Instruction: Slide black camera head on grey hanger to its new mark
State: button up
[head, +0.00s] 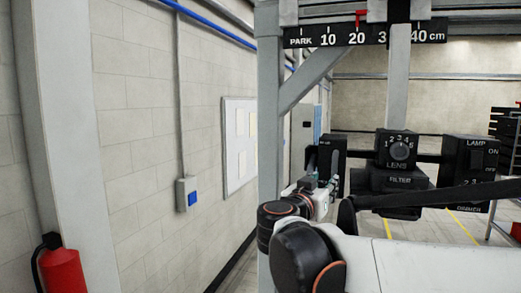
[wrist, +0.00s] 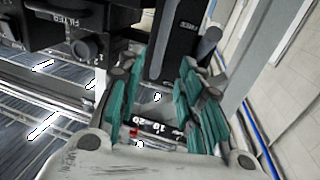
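The black camera head (head: 397,150), with a LENS dial on its front and a filter block under it, hangs from the grey hanger (head: 398,75). The hanger crosses the black scale (head: 337,36) between 30 and 40 in this picture. A red marker (head: 360,18) stands above the 20. My gripper (head: 325,180) is left of the camera head, by an upright black block (head: 326,156). In the wrist view my gripper (wrist: 158,72) is open, its teal fingers apart, with the black block (wrist: 174,45) beyond and between them. Contact with it cannot be told.
A black LAMP box (head: 474,160) is right of the camera head, joined by a dark bar. A grey upright post (head: 269,110) with a diagonal brace stands at left. A filter knob (wrist: 82,46) shows upper left in the wrist view. A red extinguisher (head: 61,270) is by the wall.

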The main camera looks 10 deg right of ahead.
jog(key=p+x, duration=0.2)
jog(key=x, duration=0.9)
jog(key=shift+w+d, duration=0.15)
jog(key=shift+w, duration=0.05)
grip_shut()
